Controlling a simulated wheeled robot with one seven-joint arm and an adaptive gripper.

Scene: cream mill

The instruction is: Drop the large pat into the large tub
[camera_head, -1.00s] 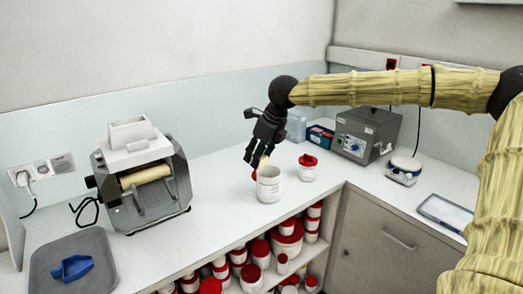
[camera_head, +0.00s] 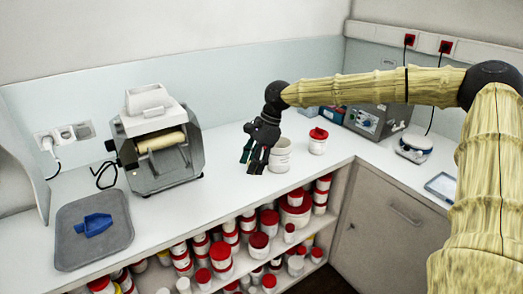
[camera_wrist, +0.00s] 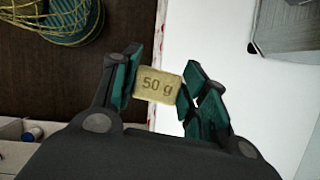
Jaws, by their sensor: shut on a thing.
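A yellowish block marked "50 g" (camera_wrist: 158,85), which I take as the large pat, is gripped between my fingertips in the wrist view. My gripper (camera_head: 254,165) is shut on it and points down. In the head view it is to the left of an open white tub (camera_head: 282,158), overlapping its left edge; whether they touch, I cannot tell. This tub, upright and lidless on the counter, appears to be the large tub. Its inside is barely visible. The pat cannot be made out in the head view, and the tub is not seen in the wrist view.
A mill with a roller (camera_head: 158,145) stands left, and a grey tray (camera_head: 75,250) holds a blue scoop (camera_head: 93,224). Shelves below the counter hold several red-lidded tubs. The counter between mill and tub is clear.

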